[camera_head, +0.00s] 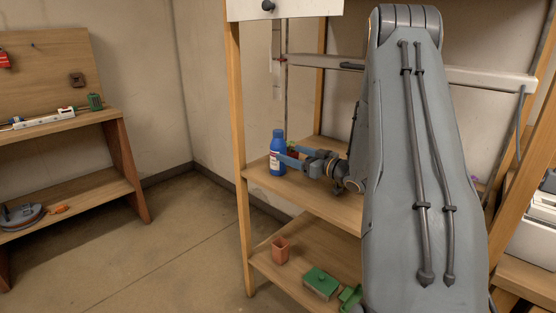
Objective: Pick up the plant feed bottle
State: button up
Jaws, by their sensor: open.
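A blue bottle with a white and red label (276,146), which looks like the plant feed bottle, stands upright near the left end of the middle wooden shelf (262,185). My gripper (284,156) reaches in from the right with its blue fingers at the bottle. The gripper is open. One finger shows in front of or beside the bottle's right side; I cannot tell whether it touches. The bottle's right edge is partly hidden by the fingers.
A small dark red and green object (293,149) sits just behind the gripper. The shelf's left post (239,150) stands close to the bottle. The lower shelf holds a terracotta pot (281,250) and a green box (320,283). A workbench (75,127) stands at the left.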

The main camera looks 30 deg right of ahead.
aim_at(278, 148)
jog(key=shift+s+d, duration=0.15)
jog(key=shift+y, duration=0.3)
jog(key=x, duration=0.7)
jog(key=shift+w+r, duration=0.1)
jog(key=shift+w, duration=0.25)
jog(key=shift+c, duration=0.6)
jog(key=c, duration=1.3)
